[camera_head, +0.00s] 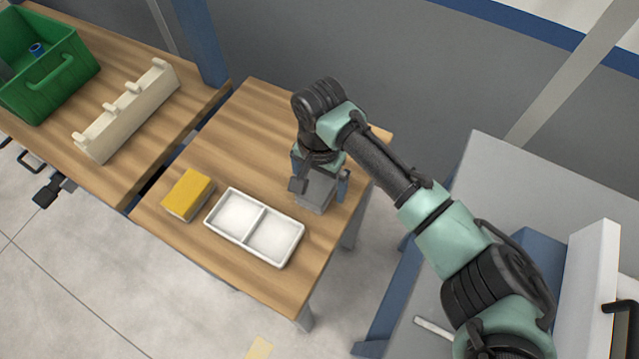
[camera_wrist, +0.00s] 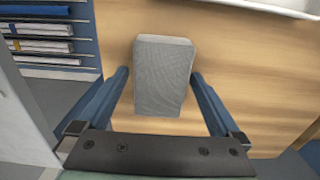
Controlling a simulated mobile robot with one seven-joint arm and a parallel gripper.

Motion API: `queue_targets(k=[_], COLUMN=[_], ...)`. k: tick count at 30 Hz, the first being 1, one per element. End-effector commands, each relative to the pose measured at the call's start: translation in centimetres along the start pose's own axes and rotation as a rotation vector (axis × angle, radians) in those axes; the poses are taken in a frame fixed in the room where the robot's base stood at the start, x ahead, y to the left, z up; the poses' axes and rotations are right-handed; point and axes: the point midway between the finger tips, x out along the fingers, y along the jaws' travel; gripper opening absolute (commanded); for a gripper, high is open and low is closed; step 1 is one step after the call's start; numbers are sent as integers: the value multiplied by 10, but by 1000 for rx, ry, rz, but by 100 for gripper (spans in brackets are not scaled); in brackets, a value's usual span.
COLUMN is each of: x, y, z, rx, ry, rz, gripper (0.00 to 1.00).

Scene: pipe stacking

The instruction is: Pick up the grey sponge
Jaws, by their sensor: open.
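The grey sponge (camera_head: 314,192) lies on the wooden table near its right edge, partly hidden by my gripper in the head view. In the wrist view the grey sponge (camera_wrist: 163,75) lies between my two blue fingers, with a gap on each side. My gripper (camera_head: 322,186) is open and points down over the sponge. In the wrist view my gripper (camera_wrist: 160,78) has its fingers spread on the left and right of the sponge. The exact height of the fingertips over the table is hard to tell.
A white two-part tray (camera_head: 254,228) and a yellow sponge (camera_head: 187,194) sit on the same table (camera_head: 240,125), left of the grey sponge. A green crate (camera_head: 45,65) and a cream rack (camera_head: 126,112) stand on another table at left. The table's back part is clear.

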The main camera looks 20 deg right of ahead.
Motion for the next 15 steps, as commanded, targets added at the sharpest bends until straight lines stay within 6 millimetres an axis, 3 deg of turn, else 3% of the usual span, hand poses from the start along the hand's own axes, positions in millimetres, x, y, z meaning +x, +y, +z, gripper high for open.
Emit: queue_targets(k=[7,15], x=[1,1], y=[0,0], z=[0,0], rx=[0,0], ry=[1,1], rz=[-1,-1], gripper=[98,50])
